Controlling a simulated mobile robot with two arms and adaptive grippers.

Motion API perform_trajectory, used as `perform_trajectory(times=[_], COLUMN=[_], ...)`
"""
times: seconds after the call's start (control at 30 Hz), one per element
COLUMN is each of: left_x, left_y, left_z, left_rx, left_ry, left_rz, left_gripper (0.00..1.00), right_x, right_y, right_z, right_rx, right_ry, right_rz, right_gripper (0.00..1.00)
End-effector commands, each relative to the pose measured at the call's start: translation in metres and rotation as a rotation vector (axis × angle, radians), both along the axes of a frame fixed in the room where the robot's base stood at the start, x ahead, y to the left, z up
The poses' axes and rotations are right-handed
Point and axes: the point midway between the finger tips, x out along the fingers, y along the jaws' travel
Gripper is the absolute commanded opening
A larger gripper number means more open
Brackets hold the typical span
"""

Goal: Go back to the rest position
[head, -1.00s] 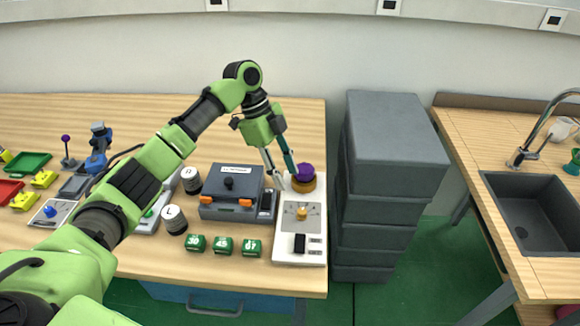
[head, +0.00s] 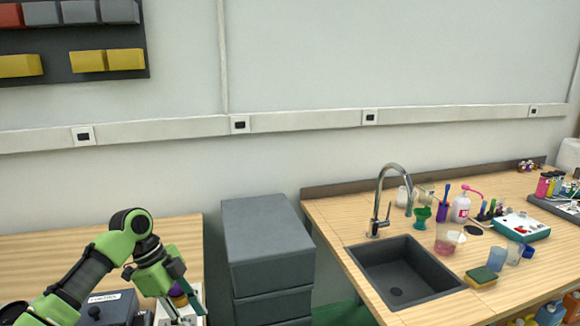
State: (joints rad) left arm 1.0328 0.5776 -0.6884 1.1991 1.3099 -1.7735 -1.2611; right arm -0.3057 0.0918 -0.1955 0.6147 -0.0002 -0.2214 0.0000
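My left arm comes in from the lower left in the head view. Its gripper (head: 183,306) is low in the picture, over the wooden table, with its two fingers spread apart. A small purple-topped item (head: 178,290) shows between and behind the fingers; I cannot tell whether they touch it. The fingertips are near the picture's lower edge. My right gripper is not in view.
A dark grey device (head: 110,308) and a pale panel are beside the gripper on the table. A grey drawer stack (head: 266,240) stands to the right. Further right is a counter with a sink (head: 405,272), a tap (head: 380,200) and many small items.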

Motion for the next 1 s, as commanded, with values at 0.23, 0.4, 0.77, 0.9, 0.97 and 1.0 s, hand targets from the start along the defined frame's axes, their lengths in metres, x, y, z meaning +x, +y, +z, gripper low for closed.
perform_trajectory(times=[0.23,0.4,0.77,0.9,0.97,1.0], left_x=[-0.018,-0.034,-0.105,-0.143,-0.159,-0.17], left_y=[-0.019,-0.034,-0.083,-0.099,-0.103,-0.105], left_z=[-0.035,-0.064,-0.144,-0.169,-0.176,-0.18], left_rx=[0.028,0.049,0.08,0.074,0.069,0.066], left_ry=[0.024,0.036,0.059,0.06,0.06,0.062], left_rz=[0.027,0.062,0.255,0.411,0.488,0.541], left_gripper=[0.36,0.36,0.36,0.36,0.36,0.36], right_x=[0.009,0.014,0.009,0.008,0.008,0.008], right_y=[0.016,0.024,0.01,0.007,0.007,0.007], right_z=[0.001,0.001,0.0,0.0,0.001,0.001], right_rx=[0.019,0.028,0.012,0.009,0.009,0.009], right_ry=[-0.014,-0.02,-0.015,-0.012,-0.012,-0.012], right_rz=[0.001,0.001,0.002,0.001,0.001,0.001], right_gripper=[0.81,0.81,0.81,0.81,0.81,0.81])
